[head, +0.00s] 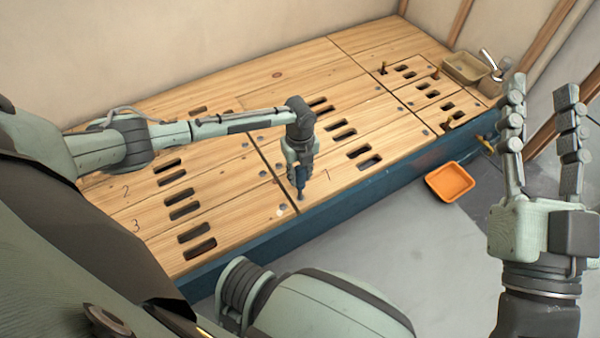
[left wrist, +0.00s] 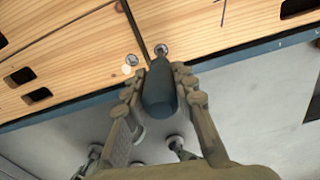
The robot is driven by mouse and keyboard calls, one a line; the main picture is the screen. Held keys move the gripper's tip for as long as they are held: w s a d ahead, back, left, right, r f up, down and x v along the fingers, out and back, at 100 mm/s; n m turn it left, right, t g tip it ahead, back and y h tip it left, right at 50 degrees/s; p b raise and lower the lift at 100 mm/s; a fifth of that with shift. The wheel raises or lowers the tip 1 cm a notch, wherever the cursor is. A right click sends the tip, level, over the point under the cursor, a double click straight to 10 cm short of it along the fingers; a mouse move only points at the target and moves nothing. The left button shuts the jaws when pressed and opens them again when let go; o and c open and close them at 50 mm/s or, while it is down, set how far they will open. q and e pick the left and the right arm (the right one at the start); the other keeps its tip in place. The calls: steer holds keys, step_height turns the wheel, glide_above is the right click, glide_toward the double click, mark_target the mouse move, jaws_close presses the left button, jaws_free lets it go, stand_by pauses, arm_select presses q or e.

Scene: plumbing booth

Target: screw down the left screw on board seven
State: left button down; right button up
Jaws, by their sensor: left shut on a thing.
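My left gripper (head: 299,165) is shut on a dark blue screwdriver-like tool (head: 301,184), which points down at the near edge of the wooden platform. In the left wrist view the tool (left wrist: 158,92) sits between both fingers, its end close to a grey screw head (left wrist: 161,49) just right of a board seam. I cannot tell whether the tip touches the screw. A second screw (left wrist: 132,60) with a pale spot beside it lies left of the seam. My right gripper (head: 543,92) is open and empty, fingers up, at the right.
The slotted wooden boards (head: 235,235) lie on a blue base (head: 345,205). An orange tray (head: 450,182) stands on the grey floor to the right. A tan tray (head: 465,68) and a pipe fitting (head: 493,62) are at the far right corner. The floor around the orange tray is mostly clear.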

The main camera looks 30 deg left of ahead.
arm_select(q)
step_height(320, 180, up, 7)
steer(key=p, duration=0.6)
steer(key=shift+r, duration=0.2)
